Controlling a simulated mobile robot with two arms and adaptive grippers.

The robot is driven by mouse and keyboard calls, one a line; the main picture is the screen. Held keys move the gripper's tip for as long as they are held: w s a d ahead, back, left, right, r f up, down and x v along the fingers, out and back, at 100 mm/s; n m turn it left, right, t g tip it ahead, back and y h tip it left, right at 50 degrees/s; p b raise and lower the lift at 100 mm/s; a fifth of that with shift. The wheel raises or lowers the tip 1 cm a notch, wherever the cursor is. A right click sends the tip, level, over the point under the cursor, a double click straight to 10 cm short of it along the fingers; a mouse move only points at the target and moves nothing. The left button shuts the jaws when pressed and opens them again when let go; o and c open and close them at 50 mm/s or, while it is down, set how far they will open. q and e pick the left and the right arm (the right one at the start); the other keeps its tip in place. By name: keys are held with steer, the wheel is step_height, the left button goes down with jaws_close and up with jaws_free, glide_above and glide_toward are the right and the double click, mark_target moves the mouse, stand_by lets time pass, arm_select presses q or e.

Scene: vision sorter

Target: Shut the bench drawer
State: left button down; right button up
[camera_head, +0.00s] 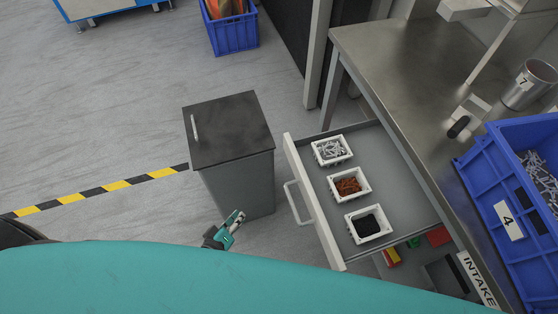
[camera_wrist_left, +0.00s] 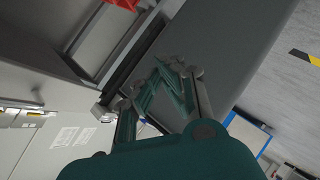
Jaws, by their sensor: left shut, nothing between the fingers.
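The bench drawer (camera_head: 405,170) stands pulled out from under the metal bench (camera_head: 385,60). Its white front (camera_head: 318,215) carries a bar handle (camera_head: 292,203). Three white trays lie inside, holding grey parts (camera_head: 331,150), orange-brown parts (camera_head: 348,185) and black parts (camera_head: 368,224). My left gripper (camera_head: 238,217) is shut and empty, to the left of the drawer front and apart from the handle in the head view. Its teal fingers also show in the left wrist view (camera_wrist_left: 165,75). My right gripper is in neither view.
A grey cabinet (camera_head: 235,135) with a dark top stands left of the drawer, beside my left gripper. Blue crate 4 (camera_head: 485,180) and a metal can (camera_head: 528,88) are on the bench. Another blue crate (camera_head: 233,38) is on the floor.

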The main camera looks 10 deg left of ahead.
arm_select(q)
steer(key=w+d+r+n+t+h+b, duration=0.1)
steer(key=w+r+n+t, duration=0.15)
steer(key=r, duration=0.45)
steer(key=w+d+r+n+t+h, duration=0.1)
steer(key=w+d+r+n+t, duration=0.2)
steer(key=r, duration=0.5)
glide_toward(285, 141)
steer(key=w+a, duration=0.2)
steer(key=w, duration=0.1)
steer(key=shift+w+d+n+p, duration=0.3)
steer(key=shift+w+d, duration=0.2)
steer(key=shift+d, duration=0.3)
steer(key=shift+w+d+n+p, duration=0.2)
steer(key=shift+w+d, duration=0.25)
steer(key=shift+d, duration=0.35)
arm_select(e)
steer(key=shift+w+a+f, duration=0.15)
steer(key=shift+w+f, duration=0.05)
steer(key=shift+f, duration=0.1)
